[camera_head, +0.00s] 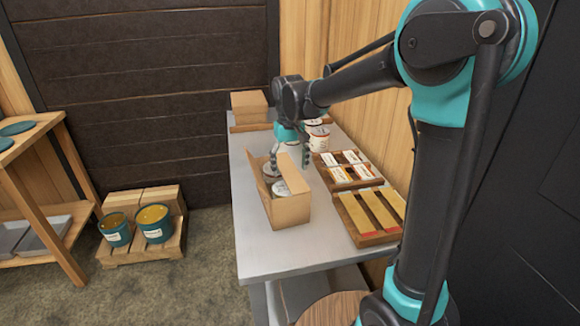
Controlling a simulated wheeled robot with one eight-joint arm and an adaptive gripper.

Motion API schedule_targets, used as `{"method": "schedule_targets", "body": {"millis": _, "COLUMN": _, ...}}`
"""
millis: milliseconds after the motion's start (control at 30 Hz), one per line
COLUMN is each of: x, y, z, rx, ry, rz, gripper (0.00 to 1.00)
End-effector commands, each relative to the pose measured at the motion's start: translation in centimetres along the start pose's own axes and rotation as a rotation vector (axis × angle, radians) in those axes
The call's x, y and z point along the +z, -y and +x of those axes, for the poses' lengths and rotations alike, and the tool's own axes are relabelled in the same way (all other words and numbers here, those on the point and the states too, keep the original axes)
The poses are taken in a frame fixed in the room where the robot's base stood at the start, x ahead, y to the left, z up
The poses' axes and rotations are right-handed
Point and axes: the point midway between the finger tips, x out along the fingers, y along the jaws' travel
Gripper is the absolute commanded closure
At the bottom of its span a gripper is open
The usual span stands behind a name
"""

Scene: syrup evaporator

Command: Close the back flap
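An open cardboard box (290,212) stands on the grey metal table. White-lidded cans (280,188) show inside it. A raised flap (259,178) stands along its left side. The box's back edge is partly covered by my gripper, and I cannot clearly make out the back flap. My gripper (289,164) points down at the far end of the box, its dark fingers spread apart. A pale shape shows between and behind the fingers; I cannot tell whether they touch it.
The grey table (262,248) has free room at its front left. On its right are a wooden tray with labelled packets (345,168) and a slatted wooden tray (369,216). White cans (319,138) stand behind. Closed cardboard boxes (250,107) sit at the far end.

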Motion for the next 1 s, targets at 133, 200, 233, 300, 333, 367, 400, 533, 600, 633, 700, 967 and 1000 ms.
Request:
{"method": "schedule_targets", "body": {"millis": 133, "x": 0.0, "y": 0.0, "z": 0.0, "rx": 0.0, "ry": 0.0, "rz": 0.0, "gripper": 0.28}}
{"method": "schedule_targets", "body": {"millis": 200, "x": 0.0, "y": 0.0, "z": -0.1, "rx": 0.0, "ry": 0.0, "rz": 0.0, "gripper": 0.28}}
{"method": "schedule_targets", "body": {"millis": 233, "x": 0.0, "y": 0.0, "z": -0.2, "rx": 0.0, "ry": 0.0, "rz": 0.0, "gripper": 0.28}}
{"method": "schedule_targets", "body": {"millis": 300, "x": 0.0, "y": 0.0, "z": -0.6, "rx": 0.0, "ry": 0.0, "rz": 0.0, "gripper": 0.28}}
{"method": "schedule_targets", "body": {"millis": 333, "x": 0.0, "y": 0.0, "z": -0.9, "rx": 0.0, "ry": 0.0, "rz": 0.0, "gripper": 0.28}}
{"method": "schedule_targets", "body": {"millis": 367, "x": 0.0, "y": 0.0, "z": -1.2, "rx": 0.0, "ry": 0.0, "rz": 0.0, "gripper": 0.28}}
{"method": "schedule_targets", "body": {"millis": 400, "x": 0.0, "y": 0.0, "z": -1.8, "rx": 0.0, "ry": 0.0, "rz": 0.0, "gripper": 0.28}}
{"method": "schedule_targets", "body": {"millis": 533, "x": 0.0, "y": 0.0, "z": -4.3, "rx": 0.0, "ry": 0.0, "rz": 0.0, "gripper": 0.28}}
{"method": "schedule_targets", "body": {"millis": 600, "x": 0.0, "y": 0.0, "z": -5.7, "rx": 0.0, "ry": 0.0, "rz": 0.0, "gripper": 0.28}}
{"method": "schedule_targets", "body": {"millis": 633, "x": 0.0, "y": 0.0, "z": -6.4, "rx": 0.0, "ry": 0.0, "rz": 0.0, "gripper": 0.28}}
{"method": "schedule_targets", "body": {"millis": 700, "x": 0.0, "y": 0.0, "z": -7.7, "rx": 0.0, "ry": 0.0, "rz": 0.0, "gripper": 0.28}}
{"method": "schedule_targets", "body": {"millis": 967, "x": 0.0, "y": 0.0, "z": -11.3, "rx": 0.0, "ry": 0.0, "rz": 0.0, "gripper": 0.28}}
{"method": "schedule_targets", "body": {"millis": 1000, "x": 0.0, "y": 0.0, "z": -11.5, "rx": 0.0, "ry": 0.0, "rz": 0.0, "gripper": 0.28}}
